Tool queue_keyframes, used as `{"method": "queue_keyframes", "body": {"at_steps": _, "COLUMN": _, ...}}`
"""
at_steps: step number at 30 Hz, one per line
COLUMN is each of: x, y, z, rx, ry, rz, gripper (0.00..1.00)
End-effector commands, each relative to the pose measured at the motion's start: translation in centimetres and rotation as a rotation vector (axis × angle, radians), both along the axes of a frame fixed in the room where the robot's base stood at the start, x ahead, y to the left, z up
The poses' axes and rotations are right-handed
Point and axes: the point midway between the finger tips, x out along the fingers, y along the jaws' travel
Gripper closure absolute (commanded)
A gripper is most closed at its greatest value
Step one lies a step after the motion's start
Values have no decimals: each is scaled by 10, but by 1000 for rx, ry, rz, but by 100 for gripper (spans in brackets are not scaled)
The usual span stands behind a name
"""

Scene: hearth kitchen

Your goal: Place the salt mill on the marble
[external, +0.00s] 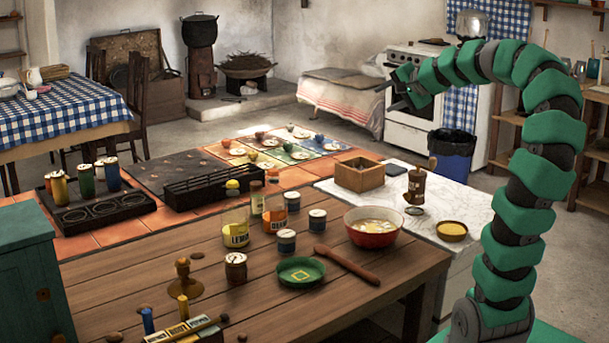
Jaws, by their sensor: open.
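The marble (470,204) is a white slab at the right end of the wooden counter. A dark brass mill-like piece with a crank knob (416,187) stands upright on it. A turned brown wooden piece with a round knob and wide foot (184,278) stands on the wooden top at the front left. I cannot tell for sure which of these is the salt mill. My gripper (389,97) is open and empty, raised high above and behind the marble, in front of the white stove. It is apart from everything on the counter.
On the marble are a wooden box (359,174) and a yellow-filled dish (451,231). A red bowl (372,227) stands at its left edge. Jars, a green dish (301,271) and a rolling pin (346,264) crowd the wooden top. Some marble between them is bare.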

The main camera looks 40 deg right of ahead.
Motion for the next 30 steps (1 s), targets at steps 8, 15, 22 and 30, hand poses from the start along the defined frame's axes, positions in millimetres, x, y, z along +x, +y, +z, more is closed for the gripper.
{"method": "queue_keyframes", "body": {"at_steps": 8, "x": -9, "y": 114, "z": 135, "rx": -725, "ry": -149, "rz": 324, "gripper": 57}}
{"method": "queue_keyframes", "body": {"at_steps": 15, "x": -41, "y": 177, "z": 213, "rx": -1128, "ry": -256, "rz": 434, "gripper": 57}}
{"method": "queue_keyframes", "body": {"at_steps": 22, "x": -49, "y": 189, "z": 229, "rx": -1214, "ry": -279, "rz": 449, "gripper": 57}}
{"method": "queue_keyframes", "body": {"at_steps": 30, "x": -49, "y": 189, "z": 228, "rx": -1209, "ry": -277, "rz": 448, "gripper": 57}}
